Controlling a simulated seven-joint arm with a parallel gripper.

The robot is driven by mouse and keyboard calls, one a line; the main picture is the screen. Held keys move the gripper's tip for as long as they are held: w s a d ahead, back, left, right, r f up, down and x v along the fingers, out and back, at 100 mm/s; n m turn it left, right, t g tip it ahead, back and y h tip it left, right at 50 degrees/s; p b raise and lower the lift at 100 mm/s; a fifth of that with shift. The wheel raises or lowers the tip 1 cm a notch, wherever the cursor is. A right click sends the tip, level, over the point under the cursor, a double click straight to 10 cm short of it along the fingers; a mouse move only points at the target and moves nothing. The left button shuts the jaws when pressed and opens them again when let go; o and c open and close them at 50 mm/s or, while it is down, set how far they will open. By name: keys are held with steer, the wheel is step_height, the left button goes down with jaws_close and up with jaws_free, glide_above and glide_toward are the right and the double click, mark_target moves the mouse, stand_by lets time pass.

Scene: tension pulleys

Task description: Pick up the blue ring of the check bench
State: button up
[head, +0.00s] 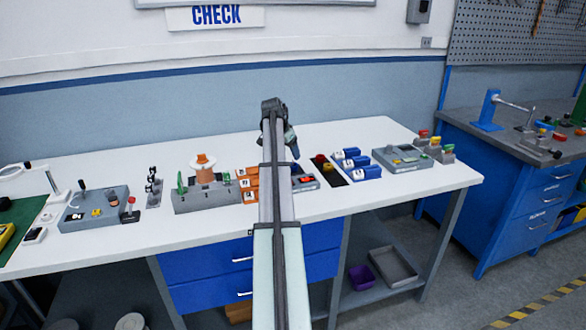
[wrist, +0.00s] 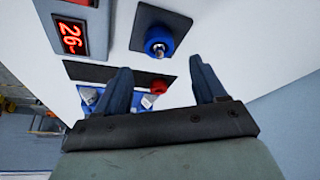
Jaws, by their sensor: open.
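In the wrist view, the blue ring (wrist: 158,42) sits around a dark post on a grey block (wrist: 160,22) on the white bench. My gripper (wrist: 160,64) is open and empty, its two dark blue fingers spread to either side of the picture, with the ring showing beyond and between their tips. In the head view, my gripper (head: 293,152) hangs over the middle of the white check bench (head: 350,202). I cannot make out the ring there; my arm covers part of that area.
A red digital display (wrist: 72,35) stands beside the ring's block. A red knob (wrist: 159,87) on a black strip and blue numbered holders (head: 362,173) are close by. Orange holders (head: 250,184) and a spool (head: 203,166) stand to the left. The bench's front strip is clear.

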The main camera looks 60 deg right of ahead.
steer(key=shift+x, duration=3.3)
steer(key=shift+a, duration=0.2)
steer(key=c, duration=1.2)
steer(key=shift+r, duration=5)
steer(key=shift+c, duration=0.2)
steer(key=shift+r, duration=0.1)
step_height(320, 180, up, 5)
glide_above(292, 162)
steer(key=shift+d, duration=0.1)
